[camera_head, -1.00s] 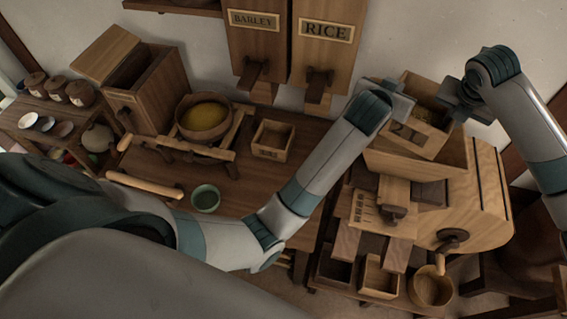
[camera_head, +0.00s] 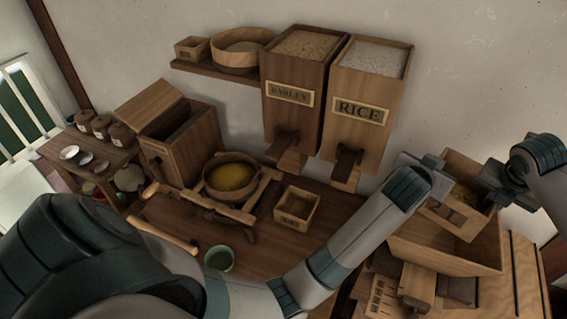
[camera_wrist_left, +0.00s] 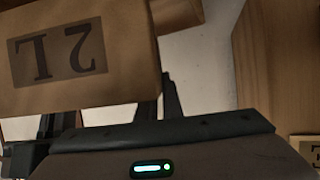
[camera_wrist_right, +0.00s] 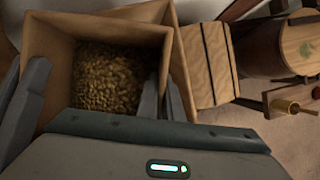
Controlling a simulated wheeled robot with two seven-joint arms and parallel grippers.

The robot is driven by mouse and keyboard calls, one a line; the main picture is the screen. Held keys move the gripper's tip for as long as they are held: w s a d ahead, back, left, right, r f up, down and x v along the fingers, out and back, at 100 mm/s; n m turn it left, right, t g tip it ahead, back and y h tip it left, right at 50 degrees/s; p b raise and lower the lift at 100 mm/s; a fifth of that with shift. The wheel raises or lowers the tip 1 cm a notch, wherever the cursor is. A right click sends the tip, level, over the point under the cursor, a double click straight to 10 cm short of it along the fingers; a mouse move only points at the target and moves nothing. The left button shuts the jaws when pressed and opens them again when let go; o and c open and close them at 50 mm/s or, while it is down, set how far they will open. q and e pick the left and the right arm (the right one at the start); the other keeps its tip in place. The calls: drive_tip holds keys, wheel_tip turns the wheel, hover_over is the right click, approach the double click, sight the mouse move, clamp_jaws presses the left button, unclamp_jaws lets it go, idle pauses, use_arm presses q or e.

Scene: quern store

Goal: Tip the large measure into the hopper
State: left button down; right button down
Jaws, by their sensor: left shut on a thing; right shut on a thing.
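The large measure is a square wooden box with a "2L" label (camera_head: 447,213), held above the hopper (camera_head: 450,257) in the head view. Brown grain lies inside it, and the box looks tilted. My left gripper (camera_head: 432,172) is shut on its left side and my right gripper (camera_head: 494,186) is shut on its right side. In the left wrist view the measure's labelled face (camera_wrist_left: 85,85) is upside down. In the right wrist view the grain inside the measure (camera_wrist_right: 45,45) shows clearly. The hopper is an open wooden trough; its inside is partly hidden.
Barley (camera_head: 290,95) and rice (camera_head: 359,108) bins hang on the wall. A bowl of yellow grain (camera_head: 233,174), a small wooden box (camera_head: 297,207) and a green cup (camera_head: 219,258) stand on the table left of my left arm. The air around the measure is clear.

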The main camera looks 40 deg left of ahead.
use_arm(q)
drive_tip(key=shift+a, duration=0.1)
use_arm(e)
drive_tip(key=shift+w+d+r, duration=0.1)
use_arm(q)
drive_tip(key=shift+r+t, duration=0.7)
drive_tip(key=shift+t, duration=0.3)
use_arm(e)
drive_tip(key=shift+w+r+t, duration=0.15)
drive_tip(key=shift+r+t, duration=0.55)
drive_tip(key=shift+t, duration=0.3)
use_arm(q)
drive_tip(key=shift+s+r+t, duration=0.15)
drive_tip(key=shift+r+t, duration=0.5)
drive_tip(key=shift+t, duration=0.25)
use_arm(e)
drive_tip(key=shift+w+r+t, duration=0.15)
drive_tip(key=shift+r+t, duration=0.55)
drive_tip(key=shift+t, duration=0.2)
drive_tip(key=shift+w, duration=0.1)
